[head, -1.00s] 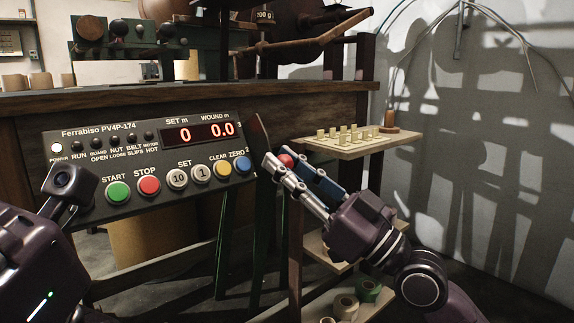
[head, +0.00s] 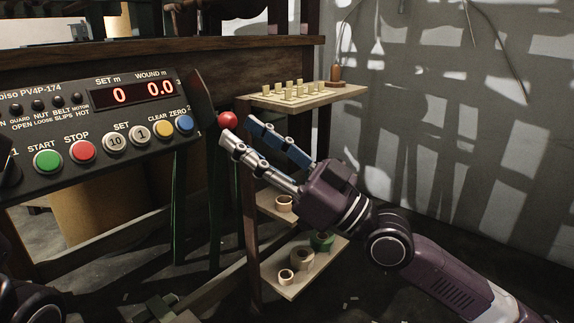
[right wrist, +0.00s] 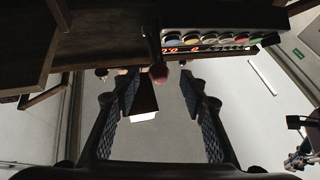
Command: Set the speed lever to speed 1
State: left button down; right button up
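The speed lever's red ball knob (head: 228,120) stands just right of the control panel (head: 100,110), beside a dark upright plate (head: 201,100). Small digits, seemingly 3 and 2, show at the panel's right edge; I cannot read the lever's setting. My right gripper (head: 239,129) is open, its fingertips close to the knob at its lower right. In the right wrist view, the knob (right wrist: 158,74) lies beyond and between the spread fingers, not gripped. Only dark parts of my left arm show at the left edge; its fingers (head: 8,168) are mostly cut off.
The panel's display reads 0 and 0.0 above coloured buttons. A wooden shelf stand (head: 300,97) with pegs on top and tape rolls (head: 302,258) below stands right behind my right gripper. The workbench (head: 180,53) runs behind the panel. The wall is at the right.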

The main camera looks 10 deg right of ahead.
jog(key=v, duration=0.7)
jog(key=shift+s+d+f, duration=0.2)
jog(key=shift+d+f, duration=0.05)
jog(key=shift+a+r, duration=0.1)
